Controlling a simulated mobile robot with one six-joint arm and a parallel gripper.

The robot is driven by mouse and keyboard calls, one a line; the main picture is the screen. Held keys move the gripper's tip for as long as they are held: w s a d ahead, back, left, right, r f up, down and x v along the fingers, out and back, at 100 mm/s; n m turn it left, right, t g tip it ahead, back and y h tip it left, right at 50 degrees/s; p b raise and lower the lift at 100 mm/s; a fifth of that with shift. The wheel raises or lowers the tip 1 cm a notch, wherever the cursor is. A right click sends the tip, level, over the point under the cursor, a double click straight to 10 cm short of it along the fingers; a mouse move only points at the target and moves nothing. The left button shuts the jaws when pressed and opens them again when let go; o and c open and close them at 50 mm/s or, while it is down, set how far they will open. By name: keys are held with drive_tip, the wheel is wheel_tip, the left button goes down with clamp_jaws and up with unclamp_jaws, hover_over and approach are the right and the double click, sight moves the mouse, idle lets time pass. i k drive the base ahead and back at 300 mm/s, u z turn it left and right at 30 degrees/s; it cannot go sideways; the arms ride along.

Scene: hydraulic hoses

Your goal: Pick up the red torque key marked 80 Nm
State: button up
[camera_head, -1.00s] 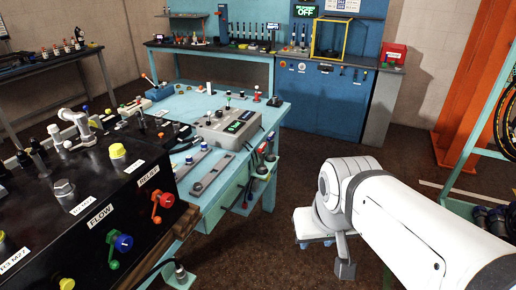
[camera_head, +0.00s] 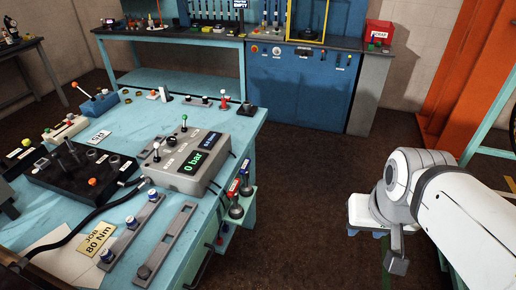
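Two hand tools hang in a rack on the right side of the light-blue bench (camera_head: 120,115). A yellow card (camera_head: 98,240) on the bench reads "JOB 80 Nm". My gripper (camera_head: 397,262) is at the right, below my white arm, well apart from the rack. Its fingers cannot be made out clearly.
A grey gauge box (camera_head: 190,160) showing "0 bar" sits on the bench near the rack. A black valve block (camera_head: 85,168) and slotted grey bars (camera_head: 165,240) lie to its left. A blue cabinet (camera_head: 300,95) stands behind. Brown floor between bench and arm is clear.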

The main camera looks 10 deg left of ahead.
sight(236, 210)
drive_tip(key=i, duration=0.85)
drive_tip(key=u, duration=0.45)
